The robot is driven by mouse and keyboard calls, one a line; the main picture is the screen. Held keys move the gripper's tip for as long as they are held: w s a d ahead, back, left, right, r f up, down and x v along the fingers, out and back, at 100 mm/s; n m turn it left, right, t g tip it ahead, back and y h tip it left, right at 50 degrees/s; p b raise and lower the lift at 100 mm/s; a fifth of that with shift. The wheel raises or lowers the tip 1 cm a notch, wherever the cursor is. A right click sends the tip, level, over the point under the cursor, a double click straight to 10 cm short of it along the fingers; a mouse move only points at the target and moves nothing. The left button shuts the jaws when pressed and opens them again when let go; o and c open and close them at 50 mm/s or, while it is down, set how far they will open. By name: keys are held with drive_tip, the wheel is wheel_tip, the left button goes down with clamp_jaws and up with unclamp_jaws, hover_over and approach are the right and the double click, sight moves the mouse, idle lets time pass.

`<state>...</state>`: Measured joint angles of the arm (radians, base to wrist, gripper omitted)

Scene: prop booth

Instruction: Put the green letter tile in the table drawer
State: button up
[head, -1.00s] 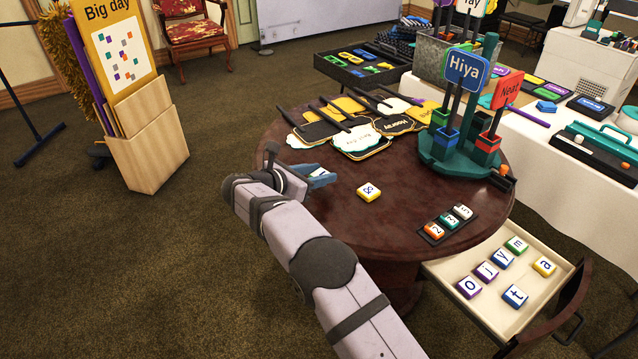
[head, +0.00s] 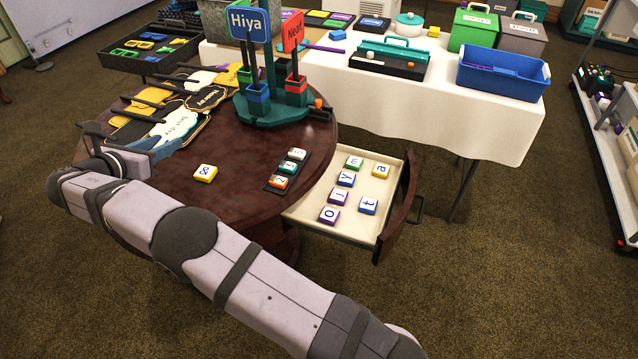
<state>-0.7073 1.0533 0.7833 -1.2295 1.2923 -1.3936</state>
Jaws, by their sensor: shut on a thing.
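The table drawer (head: 322,224) is pulled out at the table's right side, well to the right of my gripper.
A teal stand (head: 267,112) with signs and flat sign props (head: 176,127) are at the back. The drawer's front right part is bare.

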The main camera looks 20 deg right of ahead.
drive_tip(key=w+d+r+m+g+h+p, duration=0.1)
drive_tip(key=w+d+r+m+g, duration=0.1)
drive_tip(key=d, duration=0.8)
drive_tip(key=w+d+r+m+g+h+p, duration=0.1)
drive_tip(key=w+d+r+m+h, duration=0.1)
drive_tip(key=d, duration=0.8)
drive_tip(key=s+d+m+g+h+p, duration=0.1)
drive_tip(key=s+d+g, duration=0.1)
drive_tip(key=d, duration=0.8)
drive_tip(key=s+d+m+g+p, duration=0.1)
drive_tip(key=s+d+m, duration=0.15)
drive_tip(key=d, duration=0.75)
drive_tip(key=s+d+f+g+p, duration=0.1)
drive_tip(key=s+d+f, duration=0.1)
drive_tip(key=s+d, duration=0.4)
drive_tip(key=s+d+f+g+p, duration=0.15)
drive_tip(key=s+d, duration=0.25)
drive_tip(key=d, duration=0.5)
drive_tip(key=s+a+f+n+t, duration=0.1)
drive_tip(key=s+a+f, duration=0.1)
drive_tip(key=f, duration=0.4)
drive_tip(key=s+a+f+t, duration=0.1)
drive_tip(key=f+t, duration=0.1)
drive_tip(key=f, duration=0.4)
drive_tip(key=shift+s+a+n+b, duration=0.35)
